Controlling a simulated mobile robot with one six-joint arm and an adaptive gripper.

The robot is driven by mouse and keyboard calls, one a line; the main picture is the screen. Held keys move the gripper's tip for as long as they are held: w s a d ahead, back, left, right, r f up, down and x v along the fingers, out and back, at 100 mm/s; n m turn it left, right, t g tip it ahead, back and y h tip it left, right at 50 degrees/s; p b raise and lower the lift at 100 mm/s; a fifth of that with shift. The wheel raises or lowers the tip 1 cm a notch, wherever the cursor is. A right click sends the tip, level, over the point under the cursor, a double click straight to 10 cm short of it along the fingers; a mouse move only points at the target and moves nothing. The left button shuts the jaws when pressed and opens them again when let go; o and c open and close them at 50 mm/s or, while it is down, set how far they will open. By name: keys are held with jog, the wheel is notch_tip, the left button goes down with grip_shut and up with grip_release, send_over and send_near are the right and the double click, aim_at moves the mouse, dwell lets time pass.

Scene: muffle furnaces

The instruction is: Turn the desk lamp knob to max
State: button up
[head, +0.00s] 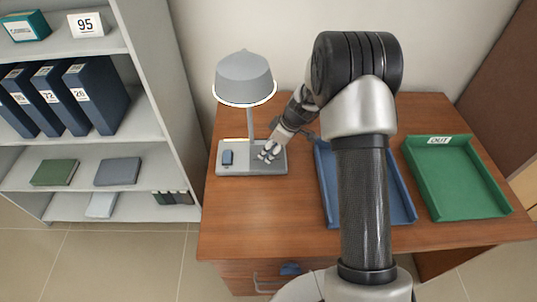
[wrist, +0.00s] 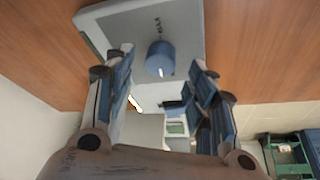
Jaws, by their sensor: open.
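The desk lamp (head: 244,80) has a grey shade, a thin stem and a flat grey base (head: 236,172) at the desk's back left. In the wrist view, a round blue knob (wrist: 160,57) with a white mark stands on the base (wrist: 105,22). Small dark lettering beside it is too blurred to read surely. My gripper (head: 268,153) is over the base's right part, right of the stem. Its open fingers (wrist: 160,98) show left and right below the knob in the wrist picture, with nothing between them. A blue part (head: 227,157) shows on the base's left end.
A blue tray (head: 402,205) lies right of the lamp, partly behind my arm. A green tray (head: 458,180) labelled OUT is farther right. A shelf (head: 150,100) with binders and books stands left. Bare desk (head: 255,215) lies in front of the lamp.

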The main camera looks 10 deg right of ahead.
jog(key=shift+x, duration=1.35)
jog(key=shift+c, duration=0.2)
jog(key=c, duration=1)
